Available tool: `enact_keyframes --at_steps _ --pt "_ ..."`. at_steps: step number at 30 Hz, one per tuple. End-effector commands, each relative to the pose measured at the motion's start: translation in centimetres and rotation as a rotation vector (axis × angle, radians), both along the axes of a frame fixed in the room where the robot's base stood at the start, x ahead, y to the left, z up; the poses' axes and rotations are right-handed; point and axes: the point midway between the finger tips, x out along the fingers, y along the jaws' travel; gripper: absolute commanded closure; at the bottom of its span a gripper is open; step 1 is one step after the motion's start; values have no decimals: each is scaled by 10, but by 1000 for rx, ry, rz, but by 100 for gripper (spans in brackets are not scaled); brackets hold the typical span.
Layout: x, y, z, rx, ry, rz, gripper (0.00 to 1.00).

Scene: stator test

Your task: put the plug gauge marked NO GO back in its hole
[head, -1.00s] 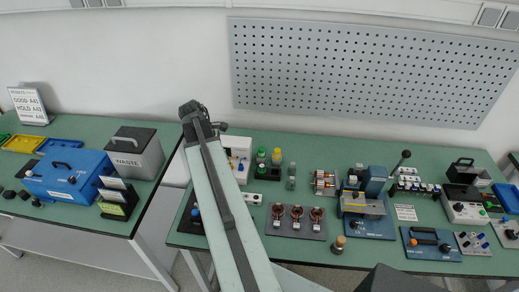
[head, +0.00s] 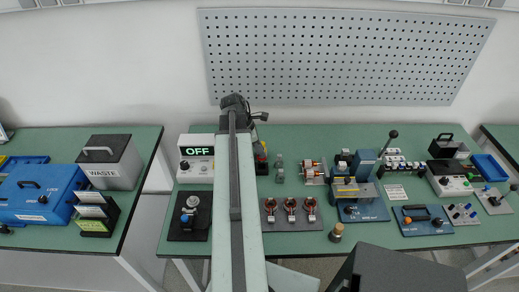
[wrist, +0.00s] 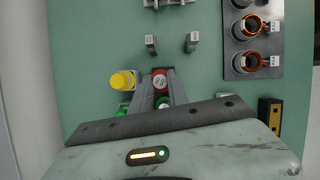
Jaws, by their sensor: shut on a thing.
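My gripper (wrist: 163,90) is shut on the plug gauge (wrist: 160,79), whose round red end with a white label faces the wrist camera; the lettering is too small to read surely. A green cap (wrist: 164,102) shows between the fingers just below it. In the head view the arm crosses the bench (head: 345,140) and its end (head: 243,108) covers most of this spot. I cannot make out the gauge's hole, or whether the gauge is raised clear of what stands under it.
A yellow-capped item (wrist: 122,80) and another green one (wrist: 121,111) stand close left of the fingers. A tray of copper coils (wrist: 251,62) and a black-yellow block (wrist: 270,112) lie right. Bare green bench lies between.

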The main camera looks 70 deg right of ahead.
Motion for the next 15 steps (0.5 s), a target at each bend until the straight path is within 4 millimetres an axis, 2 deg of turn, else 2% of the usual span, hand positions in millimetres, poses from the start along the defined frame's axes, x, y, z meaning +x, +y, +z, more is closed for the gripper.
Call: enact_keyframes --at_steps 1,5,7,15 --pt "0 0 -12 0 0 1 100" --pt "1 1 -29 0 0 1 100" --pt "1 1 -20 0 0 1 100" --pt "0 0 -25 0 0 2 100"
